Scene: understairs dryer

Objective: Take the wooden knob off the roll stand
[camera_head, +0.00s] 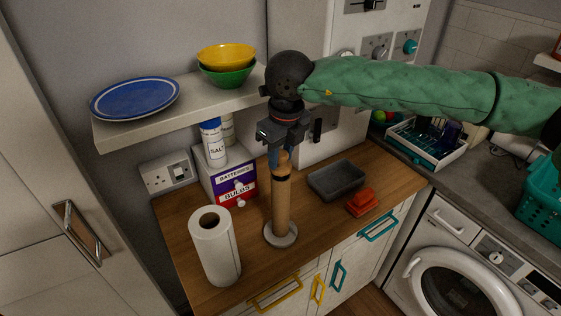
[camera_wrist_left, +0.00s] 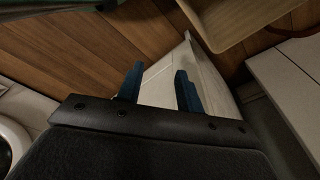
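The roll stand (camera_head: 281,207) stands upright on the wooden worktop, a bare wooden post on a round grey base. The pale wooden knob (camera_head: 283,166) sits at the top of the post, above a dark ring. My right gripper (camera_head: 278,157) points down right over the stand. Its blue fingers are at the knob's top and partly overlap it in the picture. I cannot tell whether they touch or grip it. My left gripper shows only in the left wrist view (camera_wrist_left: 160,90); its two blue fingers are apart with nothing between them.
A white paper roll (camera_head: 215,247) stands left of the stand. Behind are a batteries and bulbs box (camera_head: 236,186) and a salt container (camera_head: 214,143). A grey tray (camera_head: 337,180) and red item (camera_head: 361,202) lie to the right. A shelf (camera_head: 187,113) with bowls (camera_head: 226,64) overhangs the back left.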

